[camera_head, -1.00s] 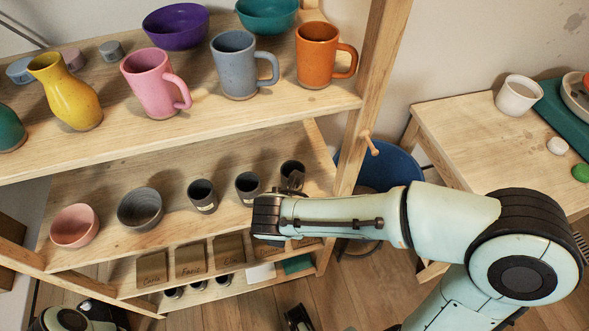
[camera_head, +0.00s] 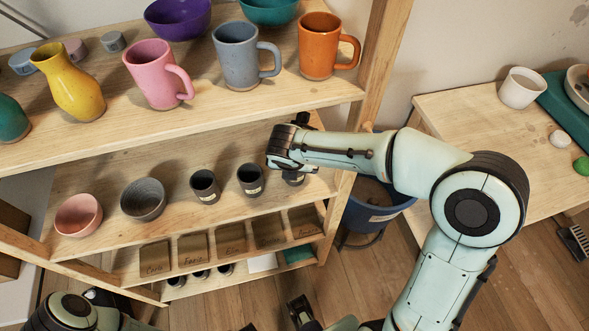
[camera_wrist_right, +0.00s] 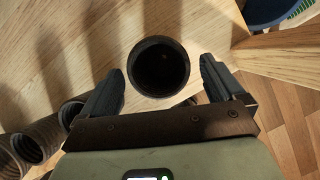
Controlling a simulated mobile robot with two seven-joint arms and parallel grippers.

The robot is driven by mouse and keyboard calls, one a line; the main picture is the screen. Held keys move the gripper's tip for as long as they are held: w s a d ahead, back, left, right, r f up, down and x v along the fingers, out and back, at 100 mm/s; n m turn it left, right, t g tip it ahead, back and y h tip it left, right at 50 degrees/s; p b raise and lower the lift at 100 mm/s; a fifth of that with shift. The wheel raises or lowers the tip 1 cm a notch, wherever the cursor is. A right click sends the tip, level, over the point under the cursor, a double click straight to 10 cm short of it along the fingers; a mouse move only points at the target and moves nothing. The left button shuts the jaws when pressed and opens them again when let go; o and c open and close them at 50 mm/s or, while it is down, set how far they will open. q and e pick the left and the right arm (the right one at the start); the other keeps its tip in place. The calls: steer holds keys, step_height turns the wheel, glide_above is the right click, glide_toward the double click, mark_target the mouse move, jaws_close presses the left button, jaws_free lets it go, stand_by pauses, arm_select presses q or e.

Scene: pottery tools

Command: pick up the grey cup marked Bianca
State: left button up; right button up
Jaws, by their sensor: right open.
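Small dark grey cups stand in a row on the middle shelf, with pale labels too small to read, so I cannot tell which is marked Bianca. The left cup (camera_head: 205,187) and middle cup (camera_head: 250,180) are clear in the head view. The right cup (camera_head: 294,179) is partly hidden behind my right gripper (camera_head: 287,160). In the right wrist view, that gripper (camera_wrist_right: 163,72) is open, with one finger on each side of a dark round cup (camera_wrist_right: 159,67). The cup's mouth faces the camera. I cannot tell whether the fingers touch it.
A grey bowl (camera_head: 143,199) and pink bowl (camera_head: 78,214) stand left of the cups. The upper shelf (camera_head: 215,110) with mugs is close above my right arm. A wooden post (camera_head: 381,65) stands right. Name plates (camera_head: 194,247) line the ledge below.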

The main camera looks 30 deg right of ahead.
steer(key=x, duration=0.4)
steer(key=shift+s+b, duration=0.1)
steer(key=shift+b, duration=0.25)
steer(key=c, duration=1.2)
steer(key=shift+r, duration=0.1)
